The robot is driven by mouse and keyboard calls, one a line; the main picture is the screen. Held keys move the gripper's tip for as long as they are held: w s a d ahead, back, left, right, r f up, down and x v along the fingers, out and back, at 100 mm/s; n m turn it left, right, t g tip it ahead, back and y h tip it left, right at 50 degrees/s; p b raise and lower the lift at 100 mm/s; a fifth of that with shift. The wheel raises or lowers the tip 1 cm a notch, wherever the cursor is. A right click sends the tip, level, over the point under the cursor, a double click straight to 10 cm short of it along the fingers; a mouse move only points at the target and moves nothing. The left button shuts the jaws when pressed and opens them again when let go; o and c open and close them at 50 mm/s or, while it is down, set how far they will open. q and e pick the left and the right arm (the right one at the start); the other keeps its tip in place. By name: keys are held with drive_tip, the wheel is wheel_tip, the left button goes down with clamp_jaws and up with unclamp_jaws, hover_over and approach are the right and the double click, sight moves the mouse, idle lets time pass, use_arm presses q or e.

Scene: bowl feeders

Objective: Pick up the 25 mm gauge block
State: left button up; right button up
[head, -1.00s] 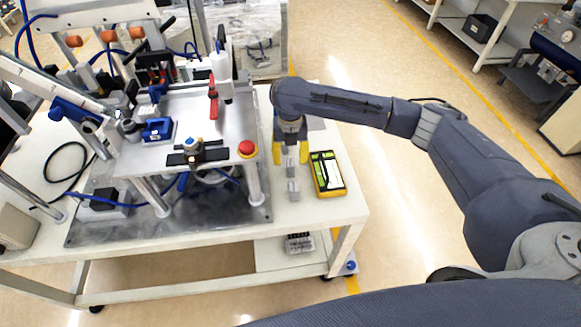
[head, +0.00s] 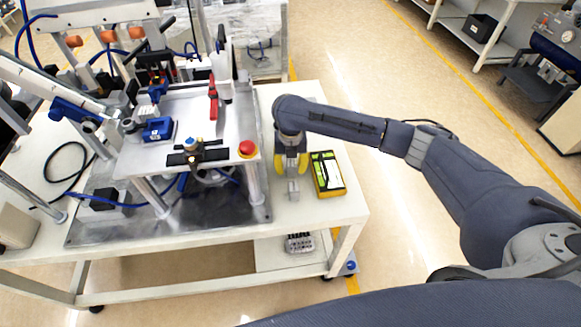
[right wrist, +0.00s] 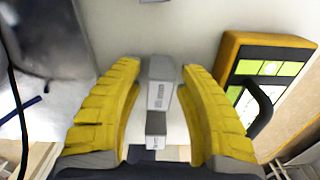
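Grey gauge blocks stand in a row on the white table. In the right wrist view, a larger block (right wrist: 160,83) is between my fingertips and a smaller block (right wrist: 156,124) is just below it in the picture. Their markings are too small to read, so I cannot tell which is the 25 mm one. In the head view, one block (head: 293,190) shows in front of my right gripper (head: 291,170). Its yellow fingers also show in the right wrist view (right wrist: 160,75), open, one on each side of the larger block, with slim gaps. My left gripper is not in view.
A yellow-and-black cased device (head: 327,174) lies close to the right of the blocks. A metal fixture platform (head: 225,135) with a red button (head: 247,149) stands to the left. The front right table corner (head: 345,208) is clear.

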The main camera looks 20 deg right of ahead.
clamp_jaws()
drive_tip(key=shift+r, duration=0.15)
